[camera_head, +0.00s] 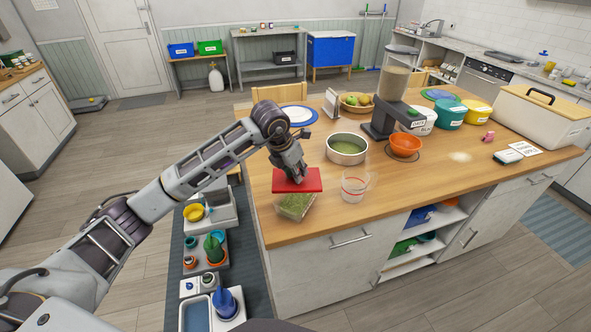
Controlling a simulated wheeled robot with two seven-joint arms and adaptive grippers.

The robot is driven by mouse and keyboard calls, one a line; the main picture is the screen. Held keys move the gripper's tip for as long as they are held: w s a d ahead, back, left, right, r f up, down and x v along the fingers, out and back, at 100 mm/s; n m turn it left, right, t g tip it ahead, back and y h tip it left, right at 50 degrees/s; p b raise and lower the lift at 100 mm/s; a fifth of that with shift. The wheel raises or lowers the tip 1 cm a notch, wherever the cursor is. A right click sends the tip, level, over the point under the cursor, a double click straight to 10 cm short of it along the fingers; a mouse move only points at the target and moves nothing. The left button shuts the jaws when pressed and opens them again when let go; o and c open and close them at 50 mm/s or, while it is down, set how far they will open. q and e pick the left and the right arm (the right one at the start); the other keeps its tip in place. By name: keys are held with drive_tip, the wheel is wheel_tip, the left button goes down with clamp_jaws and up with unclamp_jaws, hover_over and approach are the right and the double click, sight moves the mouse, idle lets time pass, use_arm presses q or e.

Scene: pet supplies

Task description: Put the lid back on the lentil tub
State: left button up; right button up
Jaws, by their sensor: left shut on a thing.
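The red lid (310,181) is a flat square panel. My left gripper (295,173) reaches down from above and is shut on it, near its middle. The lentil tub (294,208), a clear square container with green contents, stands at the left front corner of the wooden counter. The lid is roughly level and appears over the tub's back part, hiding its far edge. The tub's front part shows below the lid. I cannot tell whether lid and tub touch. My right gripper is not in view.
A clear measuring jug (355,186) stands just right of the tub. A round metal pan (347,149) and an orange bowl (405,145) are behind it. A blender-like dispenser (393,90) stands farther back. The counter (405,200) is clear at front centre.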

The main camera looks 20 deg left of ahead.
sight(293, 180)
use_arm(q)
drive_tip(key=shift+f+b, duration=0.7)
drive_tip(key=shift+f, duration=0.9)
drive_tip(key=shift+f+b, duration=0.35)
drive_tip(key=shift+f, duration=0.1)
drive_tip(key=shift+f+b, duration=0.3)
drive_tip(key=shift+f, duration=0.3)
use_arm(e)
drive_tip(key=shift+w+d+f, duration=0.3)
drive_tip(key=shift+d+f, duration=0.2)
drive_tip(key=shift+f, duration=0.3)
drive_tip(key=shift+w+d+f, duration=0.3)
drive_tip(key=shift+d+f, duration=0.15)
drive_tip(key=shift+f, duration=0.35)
use_arm(q)
drive_tip(key=shift+b, duration=0.35)
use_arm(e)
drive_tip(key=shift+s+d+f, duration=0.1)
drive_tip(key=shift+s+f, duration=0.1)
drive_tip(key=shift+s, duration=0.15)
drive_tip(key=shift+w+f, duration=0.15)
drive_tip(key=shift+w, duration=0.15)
use_arm(q)
drive_tip(key=shift+f+b, duration=0.15)
drive_tip(key=shift+b, duration=0.3)
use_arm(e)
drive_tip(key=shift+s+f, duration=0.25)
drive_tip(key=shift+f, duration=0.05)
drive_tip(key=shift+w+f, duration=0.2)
